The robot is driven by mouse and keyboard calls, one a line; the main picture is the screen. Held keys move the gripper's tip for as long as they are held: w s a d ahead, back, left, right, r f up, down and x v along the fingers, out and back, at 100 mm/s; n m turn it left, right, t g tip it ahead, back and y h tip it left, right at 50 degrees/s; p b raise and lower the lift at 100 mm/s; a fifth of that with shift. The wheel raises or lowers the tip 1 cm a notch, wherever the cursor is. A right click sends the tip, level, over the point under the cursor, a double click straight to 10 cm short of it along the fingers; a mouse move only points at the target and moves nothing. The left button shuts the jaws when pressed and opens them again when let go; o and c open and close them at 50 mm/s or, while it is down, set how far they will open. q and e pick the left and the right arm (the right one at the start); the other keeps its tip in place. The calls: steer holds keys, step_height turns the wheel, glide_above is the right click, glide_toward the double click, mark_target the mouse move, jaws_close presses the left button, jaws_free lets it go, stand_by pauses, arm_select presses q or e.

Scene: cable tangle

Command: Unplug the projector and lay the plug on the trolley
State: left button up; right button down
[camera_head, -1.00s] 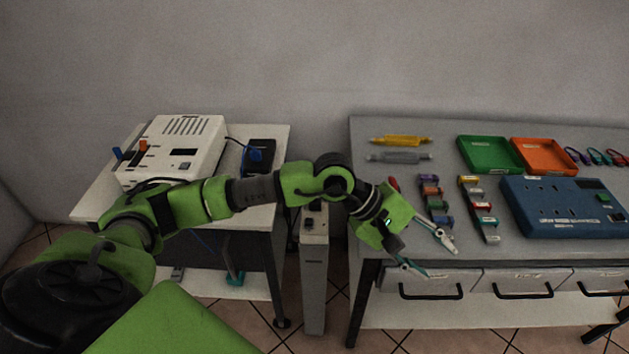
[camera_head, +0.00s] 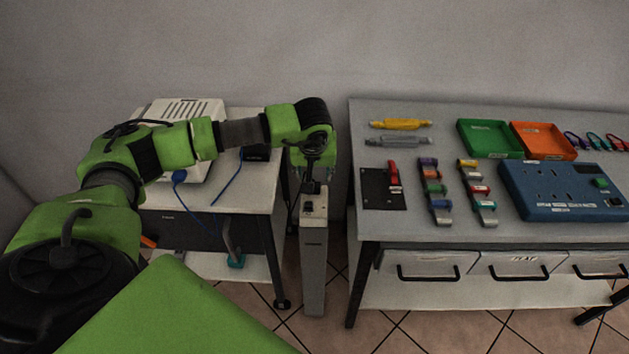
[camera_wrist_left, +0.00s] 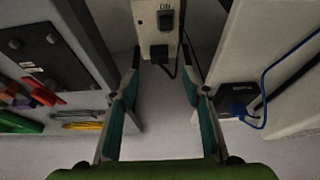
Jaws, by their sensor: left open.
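A grey power post (camera_head: 314,255) stands between the trolley and the bench. In the left wrist view the post (camera_wrist_left: 154,12) has a switch marked ON, with a black plug (camera_wrist_left: 159,54) and its dark cable below it. My left gripper (camera_wrist_left: 160,68) is open, its teal-padded fingers on either side of the plug; I cannot tell if they touch it. The white trolley (camera_head: 258,200) carries a white vented device (camera_head: 190,110), partly behind my arm. I cannot tell which device is the projector. My right gripper is not in view.
On the trolley a black block (camera_wrist_left: 238,97) holds a blue plug (camera_wrist_left: 239,110). The bench (camera_head: 450,235) at right carries trays, a black plate (camera_head: 383,190) and a blue socket panel (camera_head: 560,192).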

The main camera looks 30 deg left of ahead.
mark_target(315, 189)
arm_select(q)
steer(key=x, duration=0.8)
steer(key=shift+f+p, duration=0.25)
steer(key=shift+p, duration=0.1)
jaws_close()
